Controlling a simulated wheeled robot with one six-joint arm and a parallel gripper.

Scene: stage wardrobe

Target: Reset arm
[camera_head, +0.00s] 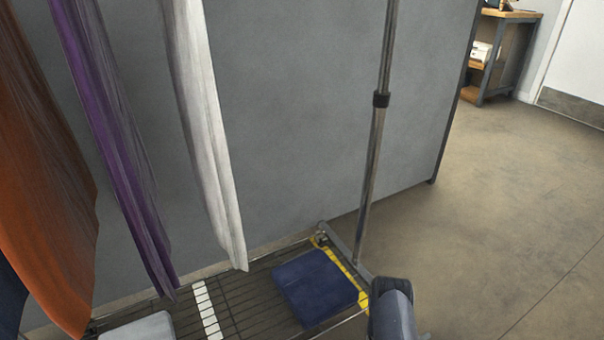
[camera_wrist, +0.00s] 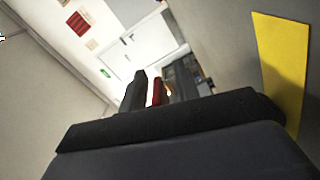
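Part of my arm (camera_head: 396,312), blue-grey with a black end, rises at the bottom of the head view, in front of the right end of the rack's lower shelf. My gripper's fingertips do not show clearly in the head view. No held object can be made out.
Orange (camera_head: 45,190), purple (camera_head: 115,140) and white (camera_head: 205,140) garments hang at left. A navy folded item (camera_head: 314,288) lies on the wire shelf (camera_head: 250,315), beside the rack's upright pole (camera_head: 375,140). A grey panel (camera_head: 300,110) stands behind. The floor (camera_head: 500,210) at right is clear.

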